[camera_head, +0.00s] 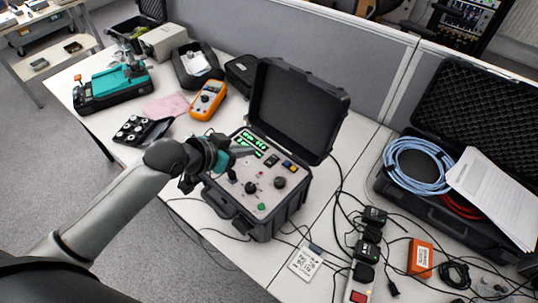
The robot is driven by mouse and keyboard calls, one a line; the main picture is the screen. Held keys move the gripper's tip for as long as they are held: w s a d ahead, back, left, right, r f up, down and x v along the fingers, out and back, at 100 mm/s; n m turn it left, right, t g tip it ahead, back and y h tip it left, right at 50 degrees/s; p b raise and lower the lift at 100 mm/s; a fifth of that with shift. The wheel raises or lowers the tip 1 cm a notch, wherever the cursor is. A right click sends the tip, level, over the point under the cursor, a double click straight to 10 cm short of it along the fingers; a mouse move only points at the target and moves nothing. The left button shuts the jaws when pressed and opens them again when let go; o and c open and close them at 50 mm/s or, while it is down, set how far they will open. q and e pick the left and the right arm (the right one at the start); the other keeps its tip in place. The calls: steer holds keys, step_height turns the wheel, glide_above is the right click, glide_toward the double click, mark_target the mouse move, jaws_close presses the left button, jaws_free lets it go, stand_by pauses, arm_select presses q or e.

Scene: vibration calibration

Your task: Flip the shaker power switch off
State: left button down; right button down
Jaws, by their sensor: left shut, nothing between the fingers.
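The shaker unit (262,222) is an open black case on the white table, its lid (298,108) raised at the back. Its pale control panel (265,197) carries lit green displays (251,143), dark knobs and a green button (261,206). A small black switch (271,160) sits near the panel's upper middle; I cannot tell if it is the power switch or how it is set. My left gripper (250,152) is shut and empty, over the panel's upper left, just below the displays. It hides part of the panel. My right gripper is not in view.
An orange meter (208,100), a teal device (113,86) and a tray of small round parts (140,130) lie to the left. Cables and a power strip (358,291) crowd the right front. An open case (432,213) holds blue cable (412,165). A grey partition stands behind.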

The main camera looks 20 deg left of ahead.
arm_select(q)
steer(key=b, duration=0.2)
glide_above(276, 156)
steer(key=s+a, duration=0.1)
steer(key=s, duration=0.2)
steer(key=f, duration=0.6)
steer(key=shift+a+f, duration=0.15)
steer(key=shift+a, duration=0.05)
step_height(276, 156, down, 2)
steer(key=shift+w+f, duration=0.15)
steer(key=shift+f, duration=0.8)
steer(key=shift+w+d+f, duration=0.1)
steer(key=shift+w+f, duration=0.1)
steer(key=shift+f, duration=0.05)
steer(key=shift+w+r, duration=0.1)
steer(key=shift+w+d+r, duration=0.2)
steer(key=shift+w+d, duration=0.15)
steer(key=shift+w, duration=0.2)
